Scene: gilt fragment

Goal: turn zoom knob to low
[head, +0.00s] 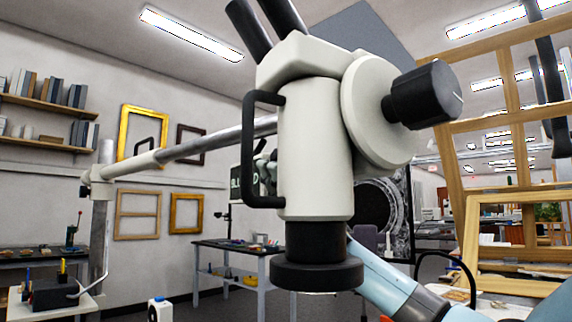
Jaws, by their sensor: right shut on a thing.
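A large white microscope head (315,150) fills the middle of the head view. Its black zoom knob (423,94) sticks out to the right from a round white housing, with a thin light mark on its end face. A black handle (248,150) runs down the body's left side. My right arm comes in from the lower right and passes behind the microscope. Part of my right gripper (264,164) shows between the handle and the body, and it appears shut on the handle. Its fingertips are mostly hidden. No gripper is at the knob. My left gripper is out of view.
A grey boom (205,145) holds the microscope from a post at the left. A wooden easel frame (480,215) stands at the right. A work table (238,248) stands behind. The space around the knob's end looks clear.

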